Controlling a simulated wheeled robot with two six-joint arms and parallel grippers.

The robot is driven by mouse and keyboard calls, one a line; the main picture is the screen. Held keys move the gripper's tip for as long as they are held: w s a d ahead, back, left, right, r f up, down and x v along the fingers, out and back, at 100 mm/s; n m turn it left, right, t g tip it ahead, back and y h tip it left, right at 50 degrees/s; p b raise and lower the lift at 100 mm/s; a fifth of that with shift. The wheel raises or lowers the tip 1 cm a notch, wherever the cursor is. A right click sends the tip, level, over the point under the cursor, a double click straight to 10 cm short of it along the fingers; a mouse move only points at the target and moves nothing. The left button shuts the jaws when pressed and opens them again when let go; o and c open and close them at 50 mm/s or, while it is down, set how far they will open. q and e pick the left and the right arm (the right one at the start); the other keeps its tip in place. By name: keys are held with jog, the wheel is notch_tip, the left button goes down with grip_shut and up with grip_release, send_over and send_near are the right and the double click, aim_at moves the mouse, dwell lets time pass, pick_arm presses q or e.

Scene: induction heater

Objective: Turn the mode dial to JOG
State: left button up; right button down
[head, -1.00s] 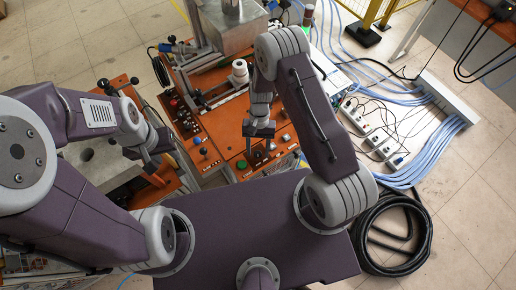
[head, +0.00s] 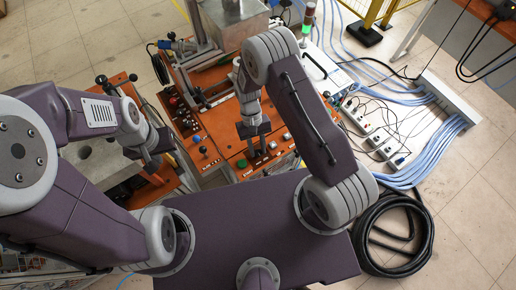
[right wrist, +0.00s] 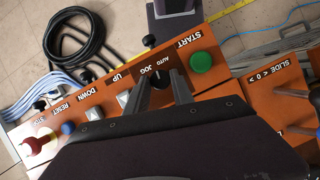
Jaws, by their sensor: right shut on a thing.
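The mode dial (right wrist: 160,83) is a small dark knob below the AUTO and JOG labels on the orange control panel (right wrist: 217,66). It is mostly hidden between the fingers of my right gripper (right wrist: 160,78), which is shut on it. Its pointing direction cannot be made out. In the head view my right gripper (head: 257,150) reaches down to the panel's front part. My left gripper (head: 150,163) hangs over the bench at the left, away from the dial; its jaw opening is unclear.
The green START button (right wrist: 201,62) is close beside the right finger. White UP (right wrist: 123,98) and DOWN (right wrist: 92,113) buttons, a blue RESET button (right wrist: 67,128) and a red STOP button (right wrist: 36,144) line the panel. Black hose (head: 392,232) coils on the floor.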

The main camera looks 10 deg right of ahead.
jog(key=n, duration=0.1)
jog(key=n+h, duration=0.1)
jog(key=n, duration=0.1)
jog(key=shift+a+n+t+b, duration=0.2)
jog(key=shift+n+t+b, duration=0.1)
jog(key=shift+a+n+t+h, duration=0.1)
jog(key=shift+n+t+h, duration=0.5)
jog(key=shift+n, duration=1.1)
jog(key=c, duration=1.1)
grip_release()
jog(key=b+v, duration=0.2)
jog(key=v, duration=0.7)
jog(key=shift+w+a+b, duration=0.15)
jog(key=shift+a+b, duration=0.05)
jog(key=shift+b, duration=0.1)
